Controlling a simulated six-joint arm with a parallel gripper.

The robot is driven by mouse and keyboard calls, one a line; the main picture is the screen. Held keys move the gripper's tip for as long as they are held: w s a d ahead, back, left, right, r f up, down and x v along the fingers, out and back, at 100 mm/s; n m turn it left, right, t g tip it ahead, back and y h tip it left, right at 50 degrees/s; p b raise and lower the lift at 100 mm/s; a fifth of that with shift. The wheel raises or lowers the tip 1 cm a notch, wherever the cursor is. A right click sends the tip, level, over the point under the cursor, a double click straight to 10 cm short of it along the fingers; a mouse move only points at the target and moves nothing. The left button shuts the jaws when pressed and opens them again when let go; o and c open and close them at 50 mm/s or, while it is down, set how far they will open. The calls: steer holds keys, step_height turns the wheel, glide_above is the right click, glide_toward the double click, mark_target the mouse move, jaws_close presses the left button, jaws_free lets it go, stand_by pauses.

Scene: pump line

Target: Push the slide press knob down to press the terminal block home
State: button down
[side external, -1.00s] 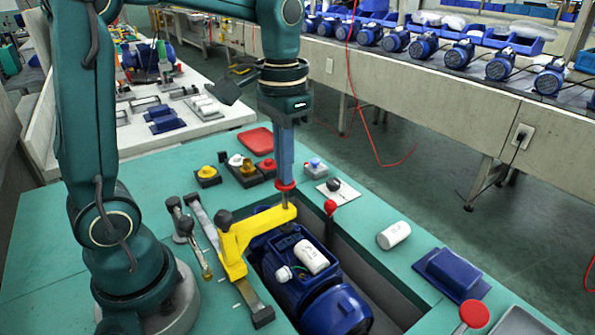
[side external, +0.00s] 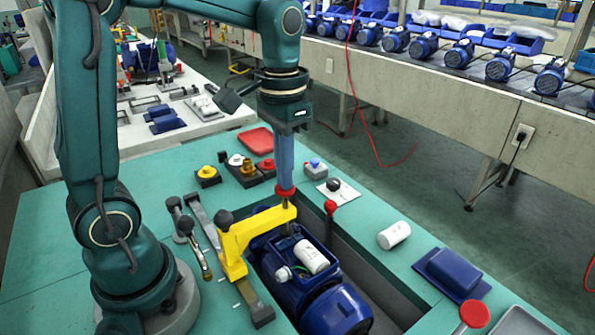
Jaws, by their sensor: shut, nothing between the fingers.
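The slide press is a yellow arm (side external: 258,227) reaching over the recess, with a red knob (side external: 286,191) near its right end. My gripper (side external: 285,183) is shut and empty, pointing straight down. Its fingertips appear to touch the top of the red knob. The blue motor (side external: 318,278) lies in the recess under and in front of the yellow arm, with a white cylinder (side external: 311,256) on top. I cannot make out the terminal block; the area under the press is largely hidden by the yellow arm.
A red ball-topped lever (side external: 330,208) stands right of the knob. Yellow, white and red buttons (side external: 236,161) sit behind it. A white cylinder (side external: 393,235) and a blue block (side external: 452,270) lie to the right. Metal levers (side external: 203,222) lie left of the press.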

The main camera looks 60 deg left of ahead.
steer(key=shift+f, duration=1.05)
stand_by(0.6)
steer(key=shift+f, duration=0.2)
steer(key=shift+r, duration=0.1)
stand_by(0.4)
steer(key=shift+r, duration=5.45)
